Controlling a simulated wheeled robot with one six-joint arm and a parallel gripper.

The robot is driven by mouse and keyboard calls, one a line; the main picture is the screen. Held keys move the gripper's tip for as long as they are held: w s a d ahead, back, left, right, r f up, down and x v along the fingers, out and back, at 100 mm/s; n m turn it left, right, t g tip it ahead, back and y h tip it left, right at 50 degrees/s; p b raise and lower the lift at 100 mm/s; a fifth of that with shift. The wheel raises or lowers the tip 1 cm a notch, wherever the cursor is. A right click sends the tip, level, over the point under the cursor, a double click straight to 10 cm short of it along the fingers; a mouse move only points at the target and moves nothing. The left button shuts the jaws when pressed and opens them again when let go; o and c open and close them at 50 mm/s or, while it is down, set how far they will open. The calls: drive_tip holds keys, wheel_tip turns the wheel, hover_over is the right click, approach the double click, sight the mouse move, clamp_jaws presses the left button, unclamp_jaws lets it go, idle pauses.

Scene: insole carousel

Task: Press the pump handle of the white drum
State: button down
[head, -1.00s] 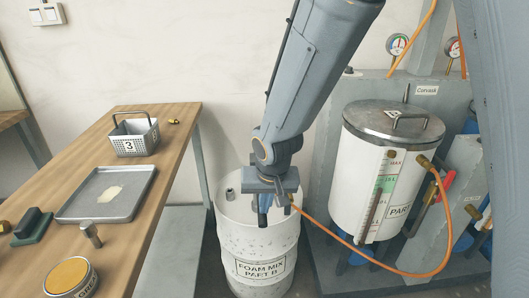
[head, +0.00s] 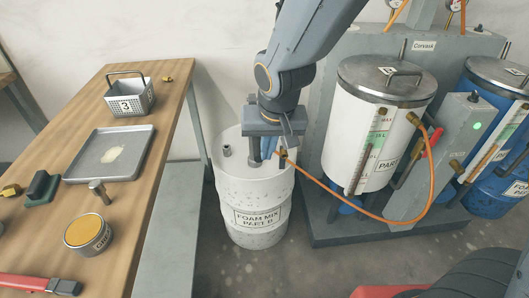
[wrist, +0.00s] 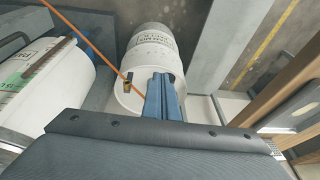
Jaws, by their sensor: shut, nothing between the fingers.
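The white drum (head: 250,215), labelled FOAM MIX PART B, stands on the floor between the table and the tank stand. It also shows at the top of the wrist view (wrist: 152,42). My gripper (head: 263,160) points down over the drum's top, with its blue fingers shut and empty. In the wrist view the shut fingers (wrist: 164,95) overlap the drum's lid. A brass fitting (head: 281,155) with an orange hose sits beside the fingers. I cannot make out the pump handle; my gripper covers part of the drum top. Contact with the drum cannot be told.
A lidded white tank (head: 345,130) and a blue tank (head: 490,190) stand right. The orange hose (head: 350,207) hangs between the drum and the white tank.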

drive_tip(key=shift+s+d+r, duration=0.15)
drive_tip(key=shift+s+r, duration=0.45)
drive_tip(key=shift+r, duration=0.15)
drive_tip(key=shift+s+d+r, duration=0.15)
drive_tip(key=shift+s+r, duration=0.45)
drive_tip(key=shift+r, duration=0.1)
drive_tip(key=s+d+f+g, duration=0.1)
drive_tip(key=s+d, duration=0.2)
drive_tip(key=d, duration=0.7)
drive_tip(key=s+d+f+m+g+h, duration=0.1)
drive_tip(key=s+d, duration=0.3)
drive_tip(key=d, duration=0.6)
drive_tip(key=shift+d+f+m+g, duration=0.15)
drive_tip(key=shift+f+m+g, duration=0.15)
drive_tip(key=shift+f+g, duration=0.4)
